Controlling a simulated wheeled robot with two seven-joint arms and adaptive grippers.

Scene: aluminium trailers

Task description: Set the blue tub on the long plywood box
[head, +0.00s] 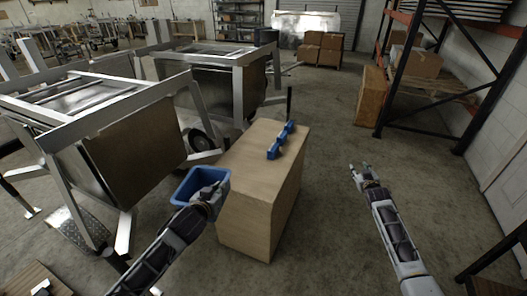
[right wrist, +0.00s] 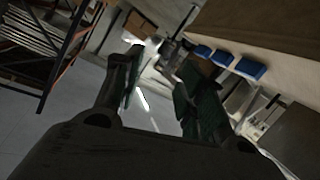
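The blue tub (head: 183,188) is upright at the near left corner of the long plywood box (head: 243,160) in the head view. Its right rim overlaps the box's left edge in the picture; I cannot tell whether they touch. My left gripper (head: 214,189) is at the tub's near right rim and appears shut on it, though its fingertips are partly hidden. The tub looks held up off the floor. My right gripper (head: 363,173) is empty, to the right of the box; the right wrist view shows its fingers (right wrist: 158,90) apart.
A blue object with several raised parts (head: 281,141) lies on the box's far right top; the near top is bare. Aluminium trailers (head: 120,110) crowd the left. A shelf rack (head: 440,80) stands at right. The floor right of the box is clear.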

